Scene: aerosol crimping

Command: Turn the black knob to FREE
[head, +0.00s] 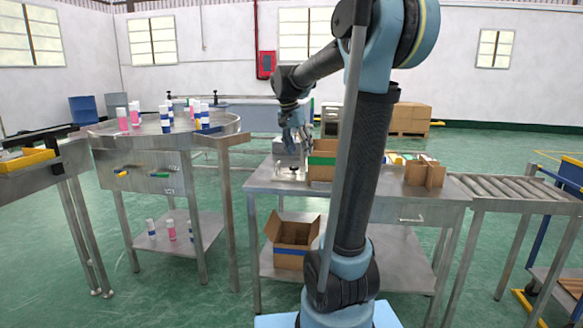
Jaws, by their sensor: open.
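My gripper (297,143) hangs at the end of my bent arm, above the left part of the metal worktable (262,182). It points down beside a small grey metal block (288,158). Its fingers are small in this view but are apart, and nothing shows between them. A small dark piece (293,171) sits low on the tabletop below the gripper; it may be the black knob, but it is too small to be sure. No FREE marking or knob pointer can be read.
A round metal table (215,139) with several pink and blue cans stands left. An open carton (292,236) is on the worktable's lower shelf. A green-and-brown box (322,168) and cardboard dividers (425,172) are on top. A roller conveyor (520,188) adjoins at right.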

